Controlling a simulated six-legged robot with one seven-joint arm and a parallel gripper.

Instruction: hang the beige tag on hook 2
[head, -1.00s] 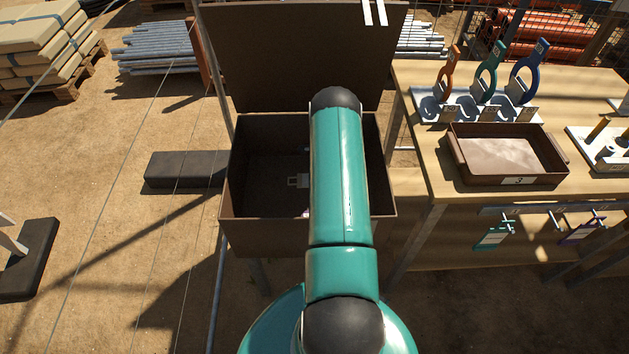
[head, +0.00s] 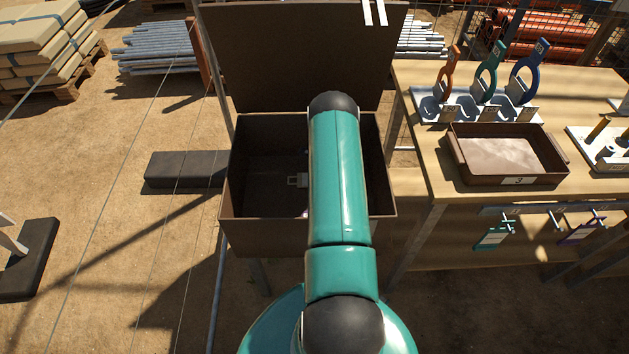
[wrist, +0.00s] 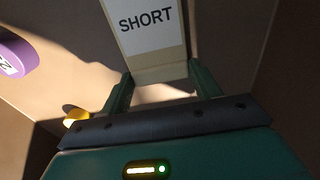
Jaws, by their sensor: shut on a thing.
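In the wrist view my gripper (wrist: 158,78) is shut on the beige tag (wrist: 152,62), whose white face reads "SHORT". The tag's far end is cut off by the top of the picture. In the head view my arm hides the gripper and the tag; the arm reaches into the open brown box (head: 265,212). A hook rail (head: 535,209) runs under the table's front edge at right. A teal tag (head: 493,238) hangs at its left and a purple tag (head: 580,233) at its right. The middle hook (head: 556,221) looks bare. The hook numbers are too small to read.
A purple thing (wrist: 14,52) and a yellow thing (wrist: 75,117) lie near my gripper in the box. A small grey thing (head: 297,181) shows on its floor. The raised lid (head: 300,55) stands behind. A brown tray (head: 515,182) sits on the wooden table (head: 430,165).

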